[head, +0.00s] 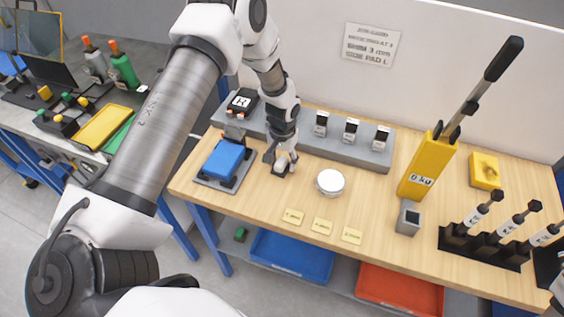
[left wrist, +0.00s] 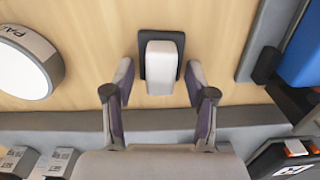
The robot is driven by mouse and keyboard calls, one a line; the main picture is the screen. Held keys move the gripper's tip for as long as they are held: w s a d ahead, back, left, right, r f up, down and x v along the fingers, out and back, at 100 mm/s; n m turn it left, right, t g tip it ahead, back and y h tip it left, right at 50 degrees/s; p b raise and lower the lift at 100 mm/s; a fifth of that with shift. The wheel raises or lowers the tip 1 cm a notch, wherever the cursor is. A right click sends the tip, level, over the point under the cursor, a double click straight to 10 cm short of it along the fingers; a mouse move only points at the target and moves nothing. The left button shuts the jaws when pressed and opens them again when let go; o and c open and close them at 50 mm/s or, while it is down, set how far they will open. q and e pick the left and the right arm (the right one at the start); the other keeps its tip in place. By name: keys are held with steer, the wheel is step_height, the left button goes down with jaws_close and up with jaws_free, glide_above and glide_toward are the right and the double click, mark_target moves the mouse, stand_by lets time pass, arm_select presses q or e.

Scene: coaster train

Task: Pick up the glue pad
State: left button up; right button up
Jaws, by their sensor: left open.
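A small block with a white top and a dark square base (head: 280,170) stands on the wooden table, probably the glue pad, though I read no label on it. In the left wrist view the same block (left wrist: 162,66) lies between and just beyond my left fingertips. My left gripper (left wrist: 158,82) is open, one finger on either side, with gaps to the block. In the head view my left gripper (head: 281,157) is above the block and partly covers it. My right gripper is not in view.
A round white tin (head: 330,182) stands right of the block; its label starts "PA" in the left wrist view (left wrist: 28,62). A blue pad on a dark tray (head: 222,160) is left. A grey ledge (head: 300,143) runs behind. Yellow cards (head: 322,227) lie in front.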

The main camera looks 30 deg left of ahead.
arm_select(q)
steer(key=shift+s+r, duration=0.2)
steer(key=c, duration=0.3)
steer(key=shift+s, duration=0.1)
jaws_close()
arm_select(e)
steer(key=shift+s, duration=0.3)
